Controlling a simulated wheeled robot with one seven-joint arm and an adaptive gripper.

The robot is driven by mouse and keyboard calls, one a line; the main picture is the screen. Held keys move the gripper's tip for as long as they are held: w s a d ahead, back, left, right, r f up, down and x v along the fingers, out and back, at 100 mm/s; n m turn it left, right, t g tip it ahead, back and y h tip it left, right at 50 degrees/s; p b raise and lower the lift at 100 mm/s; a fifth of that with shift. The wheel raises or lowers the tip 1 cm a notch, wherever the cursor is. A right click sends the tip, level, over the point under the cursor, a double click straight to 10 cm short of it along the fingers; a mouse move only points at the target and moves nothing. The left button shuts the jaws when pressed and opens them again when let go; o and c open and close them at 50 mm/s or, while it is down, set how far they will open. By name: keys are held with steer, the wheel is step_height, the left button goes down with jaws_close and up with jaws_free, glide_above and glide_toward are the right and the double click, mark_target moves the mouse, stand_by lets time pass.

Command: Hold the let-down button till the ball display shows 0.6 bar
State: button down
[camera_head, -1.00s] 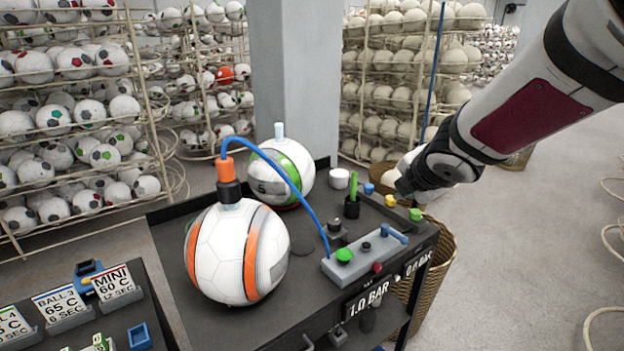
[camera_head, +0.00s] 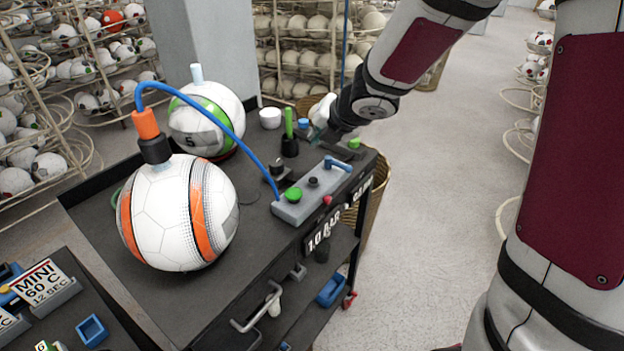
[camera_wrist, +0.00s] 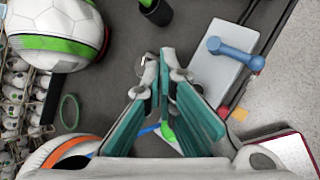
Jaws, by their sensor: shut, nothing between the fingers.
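I cannot tell which is the let-down button. A sign reading 1.0 BAR (camera_head: 322,236) hangs on the cart front; the second display (camera_head: 357,200) is too oblique to read. A white-orange ball (camera_head: 180,212) is joined by a blue hose. My gripper (camera_head: 318,130) is shut and empty, behind the box; its teal fingers (camera_wrist: 164,80) show in the wrist view.
A side table with a MINI 60 C card (camera_head: 38,282) is at lower left. Open floor lies right of the cart.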

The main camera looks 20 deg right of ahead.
steer(key=b, duration=0.7)
glide_above(317, 178)
step_height(317, 178, down, 7)
steer(key=shift+a+f, duration=0.15)
steer(key=shift+f+b, duration=0.45)
steer(key=shift+b, duration=0.1)
steer(key=shift+s, duration=0.1)
steer(key=shift+f, duration=0.1)
stand_by(0.5)
steer(key=shift+f+b, duration=0.3)
steer(key=shift+b, duration=0.1)
